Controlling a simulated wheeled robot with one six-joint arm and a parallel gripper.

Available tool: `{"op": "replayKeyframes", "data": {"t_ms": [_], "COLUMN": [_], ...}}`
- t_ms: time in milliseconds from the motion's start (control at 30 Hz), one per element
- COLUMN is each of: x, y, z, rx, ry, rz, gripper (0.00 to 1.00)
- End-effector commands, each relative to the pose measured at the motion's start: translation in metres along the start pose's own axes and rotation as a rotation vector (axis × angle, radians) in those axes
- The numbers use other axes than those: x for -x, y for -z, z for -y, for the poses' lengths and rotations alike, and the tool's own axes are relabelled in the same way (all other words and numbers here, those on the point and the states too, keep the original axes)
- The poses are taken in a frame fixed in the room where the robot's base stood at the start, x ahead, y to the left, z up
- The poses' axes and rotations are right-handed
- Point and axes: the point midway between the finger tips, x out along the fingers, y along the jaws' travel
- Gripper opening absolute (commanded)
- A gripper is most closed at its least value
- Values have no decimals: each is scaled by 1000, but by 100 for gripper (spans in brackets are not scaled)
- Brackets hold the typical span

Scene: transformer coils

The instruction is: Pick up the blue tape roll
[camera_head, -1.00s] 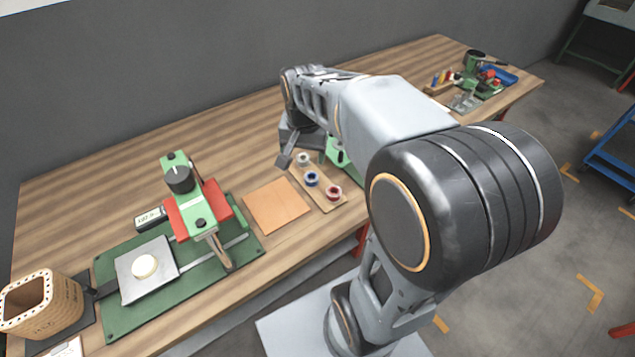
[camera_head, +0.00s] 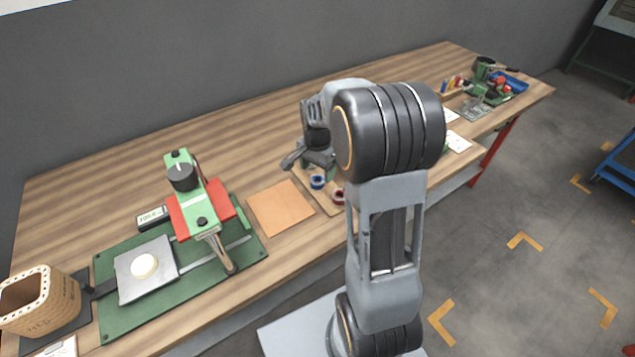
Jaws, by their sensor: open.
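The blue tape roll (camera_head: 317,181) sits on a small wooden board (camera_head: 322,203) near the middle of the table. A red tape roll (camera_head: 338,194) is beside it, toward the table's front edge. My gripper (camera_head: 307,163) is open and empty, just behind and above the blue roll. One finger shows at its left; my wrist and arm cover the other side. I cannot tell the exact height of the fingers over the board. The white roll at the board's far end is hidden behind my gripper.
An orange-brown square sheet (camera_head: 281,208) lies left of the board. Further left stands a green and red press fixture (camera_head: 198,205) on a green plate. A lattice coil frame (camera_head: 38,300) is at the far left. Tools and small parts (camera_head: 487,90) crowd the far right end.

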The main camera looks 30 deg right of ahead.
Motion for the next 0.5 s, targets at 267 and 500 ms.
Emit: {"op": "replayKeyframes", "data": {"t_ms": [267,500], "x": [-32,-52], "y": [3,3], "z": [3,3], "rx": [1,1], "ry": [-4,-2], "rz": [3,2], "gripper": [75,75]}}
